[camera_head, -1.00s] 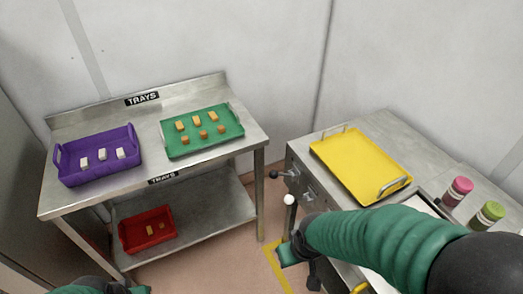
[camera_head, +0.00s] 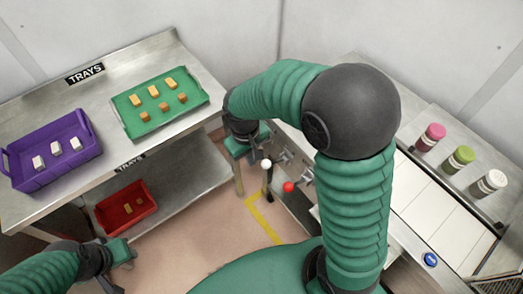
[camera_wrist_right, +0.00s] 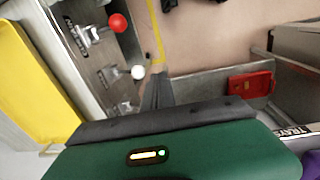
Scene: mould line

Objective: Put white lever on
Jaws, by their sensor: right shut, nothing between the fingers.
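The white lever has a white ball knob (camera_head: 266,164) on the front panel of the right-hand steel bench. It also shows in the right wrist view (camera_wrist_right: 138,72), standing out from its metal base. My right gripper (camera_wrist_right: 158,72) is shut and empty, its dark fingertips just beside the white knob; I cannot tell if they touch. In the head view my right gripper (camera_head: 267,187) reaches down by the knob, partly behind my arm. My left gripper (camera_head: 117,282) is low at the left, away from the levers; its jaws are unclear.
A red-knobbed lever (camera_head: 289,187) is next to the white one on the same panel. A yellow tray (camera_wrist_right: 35,85) lies on the bench. Several bottles (camera_head: 460,157) stand farther right. The tray table (camera_head: 100,95) at left holds purple and green trays.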

